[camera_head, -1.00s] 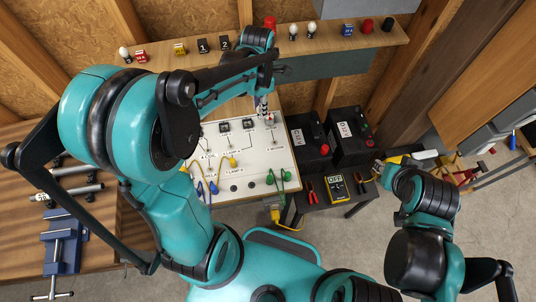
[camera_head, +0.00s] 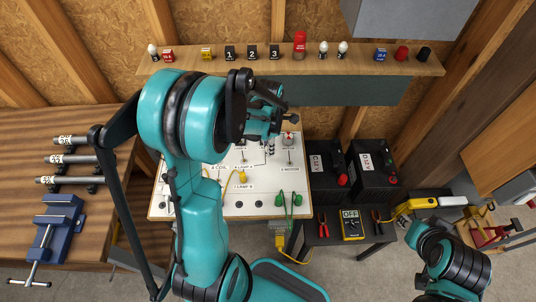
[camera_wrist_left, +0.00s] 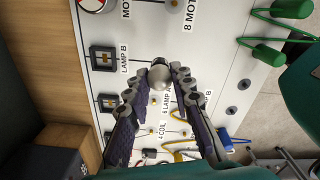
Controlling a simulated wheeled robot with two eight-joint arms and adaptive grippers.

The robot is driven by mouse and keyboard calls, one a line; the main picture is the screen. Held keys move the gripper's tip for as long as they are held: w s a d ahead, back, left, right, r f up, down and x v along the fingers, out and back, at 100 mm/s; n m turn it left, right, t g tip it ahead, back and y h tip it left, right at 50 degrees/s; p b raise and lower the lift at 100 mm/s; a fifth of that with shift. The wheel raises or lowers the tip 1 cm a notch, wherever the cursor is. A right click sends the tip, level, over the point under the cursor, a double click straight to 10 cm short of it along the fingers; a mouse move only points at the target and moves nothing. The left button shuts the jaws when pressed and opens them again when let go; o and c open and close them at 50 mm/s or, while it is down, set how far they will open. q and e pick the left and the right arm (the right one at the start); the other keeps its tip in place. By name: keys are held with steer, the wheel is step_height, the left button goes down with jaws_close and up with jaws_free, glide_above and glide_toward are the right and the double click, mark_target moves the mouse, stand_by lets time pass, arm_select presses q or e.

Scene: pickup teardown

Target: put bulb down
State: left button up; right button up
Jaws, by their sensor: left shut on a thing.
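My left gripper (camera_head: 268,147) is over the white test board (camera_head: 235,210) in the head view. In the left wrist view its two fingers (camera_wrist_left: 166,70) are shut on a bulb (camera_wrist_left: 160,77) with a pale round glass. The bulb sits between the fingertips, in front of the board's lamp labels; whether it touches the board cannot be told. A black square socket by the "LAMP B" label (camera_wrist_left: 104,58) is left of the fingers, with another black socket (camera_wrist_left: 108,102) below it. In the head view the held bulb is hidden.
A wooden shelf (camera_head: 200,65) behind the board carries bulbs (camera_head: 323,47), numbered blocks (camera_head: 252,52) and coloured caps. Two black batteries (camera_head: 372,165) stand right of the board. A yellow meter (camera_head: 350,222) and pliers lie in front of them. Green leads (camera_head: 284,205) are on the board.

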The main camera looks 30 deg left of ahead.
arm_select(q)
steer(key=shift+a+f, duration=0.2)
step_height(320, 180, down, 3)
steer(key=shift+f+b, duration=0.15)
steer(key=shift+b, duration=0.5)
steer(key=shift+f, duration=0.3)
steer(key=shift+f, duration=0.15)
steer(key=o, duration=0.8)
